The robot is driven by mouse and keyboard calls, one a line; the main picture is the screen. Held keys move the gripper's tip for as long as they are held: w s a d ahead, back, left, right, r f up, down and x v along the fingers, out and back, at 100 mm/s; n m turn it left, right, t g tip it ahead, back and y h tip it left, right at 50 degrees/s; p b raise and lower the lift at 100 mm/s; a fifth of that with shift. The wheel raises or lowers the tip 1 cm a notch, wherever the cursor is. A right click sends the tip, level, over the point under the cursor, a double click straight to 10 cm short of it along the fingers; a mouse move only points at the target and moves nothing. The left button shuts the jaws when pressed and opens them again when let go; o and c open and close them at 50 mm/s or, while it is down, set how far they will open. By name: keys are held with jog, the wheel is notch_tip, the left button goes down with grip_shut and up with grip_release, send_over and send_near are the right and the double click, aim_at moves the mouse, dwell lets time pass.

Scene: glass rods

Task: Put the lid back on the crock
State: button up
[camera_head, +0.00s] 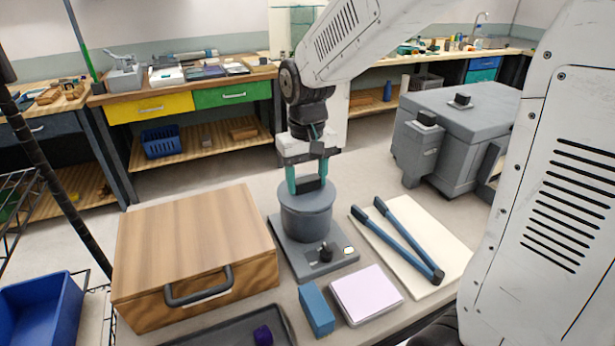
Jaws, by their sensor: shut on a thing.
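The grey crock (306,224) stands upright on a flat grey base (295,262) with a black knob, near the middle of the table. The grey round lid (305,202) is at the crock's mouth and looks level. My gripper (307,183) points straight down over it, with teal fingers shut on the lid's dark handle. The lid covers the opening, so the inside of the crock is hidden. I cannot tell whether the lid rests fully on the rim or is slightly above it.
A wooden box (195,245) stands left of the crock. Blue-handled long tool (405,245) lies on a pale board (440,235) at right. A blue block (317,309), a pale notepad (366,294) and a dark tray (225,335) are in front. A grey machine (455,135) stands behind right.

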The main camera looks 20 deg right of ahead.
aim_at(307, 179)
jog(key=shift+f, duration=0.6)
jog(key=o, duration=0.8)
jog(key=shift+c, duration=0.2)
notch_tip(307, 179, up, 11)
dwell(0.4)
dwell(0.4)
jog(key=s+d+f, duration=0.1)
jog(key=s, duration=1)
jog(key=s+d+f+t, duration=0.1)
jog(key=s+d, duration=0.1)
jog(key=s, duration=0.9)
jog(key=shift+s+f, duration=0.15)
jog(key=shift+s, duration=0.25)
